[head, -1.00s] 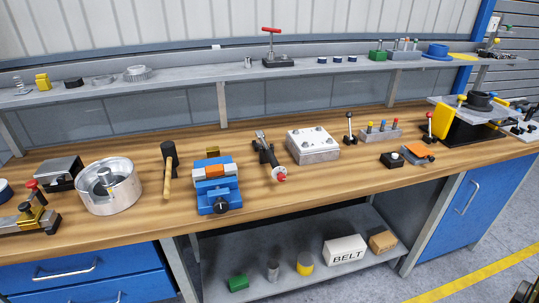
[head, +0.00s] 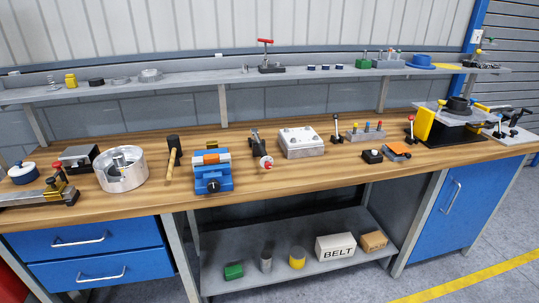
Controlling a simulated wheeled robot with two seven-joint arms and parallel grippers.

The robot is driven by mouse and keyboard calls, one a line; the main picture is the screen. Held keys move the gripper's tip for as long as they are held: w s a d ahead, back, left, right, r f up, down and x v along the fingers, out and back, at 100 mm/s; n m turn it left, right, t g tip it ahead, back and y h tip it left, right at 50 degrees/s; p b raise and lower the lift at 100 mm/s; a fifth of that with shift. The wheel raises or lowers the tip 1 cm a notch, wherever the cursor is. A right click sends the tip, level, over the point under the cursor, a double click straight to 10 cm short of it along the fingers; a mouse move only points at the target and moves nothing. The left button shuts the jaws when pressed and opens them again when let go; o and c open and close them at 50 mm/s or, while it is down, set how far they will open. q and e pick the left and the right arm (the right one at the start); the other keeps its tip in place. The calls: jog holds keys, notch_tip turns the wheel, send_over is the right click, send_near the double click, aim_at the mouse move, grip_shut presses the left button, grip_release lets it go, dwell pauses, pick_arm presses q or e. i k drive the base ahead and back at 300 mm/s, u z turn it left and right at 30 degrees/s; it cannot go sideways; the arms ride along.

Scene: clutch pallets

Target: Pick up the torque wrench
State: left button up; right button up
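What looks like the torque wrench (head: 265,162) lies on the wooden bench top, left of the middle of the head view. It is a dark and grey tool with a red end pointing towards the front edge. It seems to rest in a dark holder, but its details are too small to tell. It lies between a blue vise (head: 212,179) on its left and a silver block with bolts (head: 301,142) on its right. Neither of my grippers is in view.
A black-headed mallet (head: 173,158) and a round metal pot (head: 122,170) lie further left. A small black box with a white knob (head: 372,156) and a pegged block (head: 366,133) stand right. A shelf (head: 205,81) runs behind. The front strip of bench is mostly clear.

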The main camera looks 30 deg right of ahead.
aim_at(254, 133)
jog(key=u, duration=0.05)
jog(key=k, duration=0.6)
jog(key=z, duration=1.05)
jog(key=i, duration=1.95)
jog(key=u, duration=1)
